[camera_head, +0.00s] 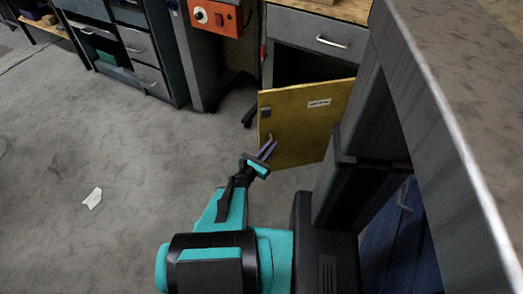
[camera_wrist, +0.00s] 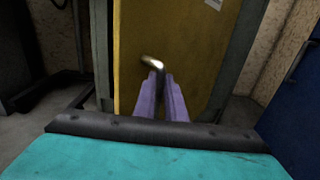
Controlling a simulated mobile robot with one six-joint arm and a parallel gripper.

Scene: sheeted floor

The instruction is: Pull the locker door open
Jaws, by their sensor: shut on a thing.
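The yellow locker door (camera_head: 303,112) stands partly swung out from the grey cabinet below the drawer, with a dark opening showing above it. It carries a small white label. In the wrist view the yellow door (camera_wrist: 195,45) fills the middle of the picture. Its metal handle (camera_wrist: 152,62) sits at the tips of my purple fingers. My gripper (camera_head: 268,149) reaches the door's lower left part in the head view. In the wrist view my gripper (camera_wrist: 162,78) is shut on the handle, and the fingers hide the handle's lower part.
A grey drawer (camera_head: 308,36) with a bar handle is above the door. Dark drawer units (camera_head: 130,45) and an orange control box (camera_head: 214,17) stand at the back left. A blue door (camera_head: 400,240) is at the lower right. The left floor is clear except for a white scrap (camera_head: 92,198).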

